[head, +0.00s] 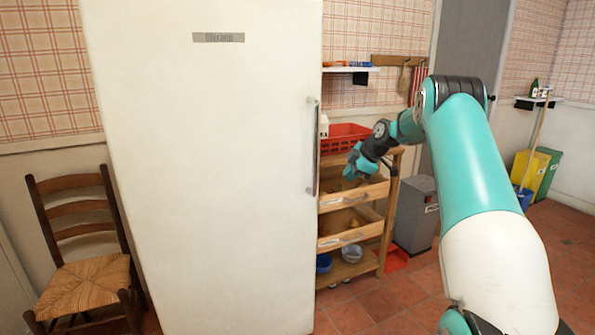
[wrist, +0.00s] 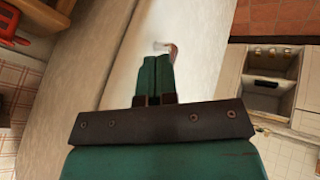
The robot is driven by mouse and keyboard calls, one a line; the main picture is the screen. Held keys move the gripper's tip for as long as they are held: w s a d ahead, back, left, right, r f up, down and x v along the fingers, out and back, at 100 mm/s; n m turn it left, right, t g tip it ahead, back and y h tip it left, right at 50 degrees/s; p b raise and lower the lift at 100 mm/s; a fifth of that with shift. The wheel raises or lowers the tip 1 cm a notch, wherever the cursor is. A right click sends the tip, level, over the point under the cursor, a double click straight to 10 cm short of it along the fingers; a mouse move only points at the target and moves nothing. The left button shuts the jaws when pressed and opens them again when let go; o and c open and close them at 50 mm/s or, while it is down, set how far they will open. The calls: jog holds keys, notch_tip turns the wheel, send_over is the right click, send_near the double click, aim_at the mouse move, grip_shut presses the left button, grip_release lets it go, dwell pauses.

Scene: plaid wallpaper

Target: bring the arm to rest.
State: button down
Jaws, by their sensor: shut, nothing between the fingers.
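My gripper (head: 353,160) shows in the head view at the end of my teal and white arm, just right of the fridge's handle edge and in front of the wooden shelf unit. In the wrist view its two teal fingers (wrist: 158,78) lie side by side, closed, with nothing between them. The arm is bent and raised, reaching forward from the right of the head view. The white fridge (head: 205,150) is closed, with a vertical handle (head: 315,150) on its right edge. Beyond the fingers the wrist view shows a pale surface and a small handle end (wrist: 170,48).
A wooden shelf unit (head: 385,215) with a red crate (head: 345,135) and bowls stands right of the fridge. A grey bin (head: 415,212) is beside it. A wooden chair (head: 90,255) stands at left. Tiled floor (head: 385,303) is open in front of the shelf unit.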

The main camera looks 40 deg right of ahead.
jog(key=s+a+r+m+g+y+p, duration=0.15)
jog(key=a+r, duration=0.25)
jog(key=a, duration=0.7)
jog(key=s+a+r+p, duration=0.1)
jog(key=s+a+r, duration=0.3)
jog(key=a, duration=0.6)
jog(key=s+a+r+g+y+p, duration=0.1)
jog(key=a+r, duration=0.4)
jog(key=a, duration=0.6)
jog(key=s+a+r+m+g+p, duration=0.2)
jog(key=s+a+r, duration=0.1)
jog(key=s+a, duration=1.05)
jog(key=s+a+m+g+p, duration=0.1)
jog(key=s+a+g, duration=0.1)
jog(key=s, duration=1.3)
jog(key=shift+s+a+f, duration=0.35)
jog(key=shift+a, duration=0.15)
